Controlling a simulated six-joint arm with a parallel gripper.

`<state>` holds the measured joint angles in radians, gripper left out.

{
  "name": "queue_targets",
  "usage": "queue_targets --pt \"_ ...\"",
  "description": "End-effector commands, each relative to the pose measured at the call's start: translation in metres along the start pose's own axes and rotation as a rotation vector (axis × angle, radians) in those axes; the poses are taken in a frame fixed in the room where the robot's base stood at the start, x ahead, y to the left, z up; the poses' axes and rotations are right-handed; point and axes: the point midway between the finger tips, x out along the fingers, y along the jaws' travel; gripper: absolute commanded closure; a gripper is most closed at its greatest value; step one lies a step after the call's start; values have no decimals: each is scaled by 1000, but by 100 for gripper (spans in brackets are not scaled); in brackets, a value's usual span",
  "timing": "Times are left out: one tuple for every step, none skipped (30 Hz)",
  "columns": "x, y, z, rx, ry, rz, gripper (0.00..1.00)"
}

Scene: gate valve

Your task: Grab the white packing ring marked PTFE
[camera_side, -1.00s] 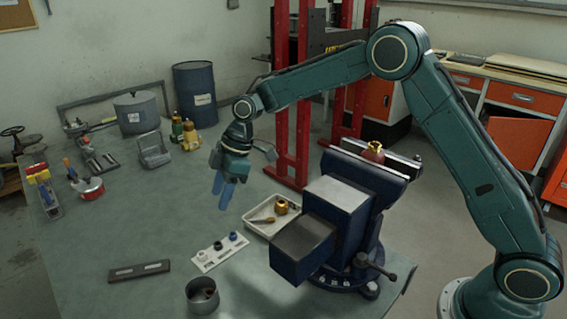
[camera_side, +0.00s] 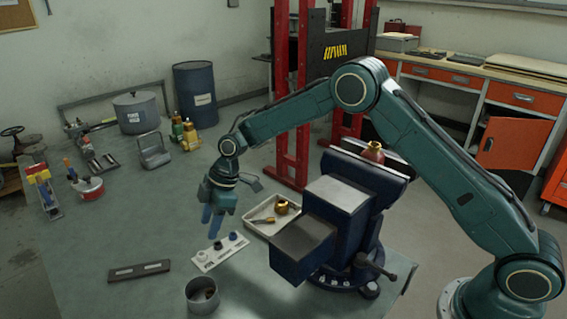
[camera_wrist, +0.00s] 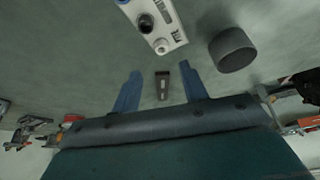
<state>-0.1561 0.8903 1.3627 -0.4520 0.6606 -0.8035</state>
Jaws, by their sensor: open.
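A white strip (camera_side: 222,254) on the bench carries a row of small rings. The white packing ring (camera_side: 202,256) is at its near left end, beside a dark ring (camera_side: 217,245) and a blue ring (camera_side: 233,236). In the wrist view the white ring (camera_wrist: 161,46) is at the lower end of the strip (camera_wrist: 171,25), below the dark ring (camera_wrist: 145,22). The PTFE marking is too small to read. My gripper (camera_side: 211,224) is open and empty, with blue fingers pointing down above the strip's far side. In the wrist view my gripper (camera_wrist: 160,78) lies below the white ring.
A grey cup (camera_side: 202,298) stands near the strip, and a dark slotted bar (camera_side: 139,270) lies to its left. A tray (camera_side: 262,229) with brass parts lies to its right. The big blue vise (camera_side: 305,250) rises close to the right.

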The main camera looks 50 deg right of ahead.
Motion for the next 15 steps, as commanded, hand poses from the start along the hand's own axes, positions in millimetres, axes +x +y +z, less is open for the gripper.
queue_targets --pt "8 0 0 -1 0 -1 56" --pt "12 0 0 -1 0 -2 56" --pt "17 -1 -1 -1 0 -2 56" --pt "20 0 -1 -1 0 -2 56" --pt "22 0 -1 -1 0 -1 56" --pt "25 0 -1 -1 1 -1 56" --pt "27 0 0 -1 1 -1 56" --pt "28 0 0 -1 1 0 56" --pt "29 0 0 -1 1 0 56" --pt "29 0 0 -1 1 0 56" --pt "30 0 0 -1 1 1 56" --pt "30 0 0 -1 1 1 56" --pt "30 0 0 -1 1 1 56" --pt "30 0 0 -1 1 1 56" --pt "30 0 0 -1 1 0 56"
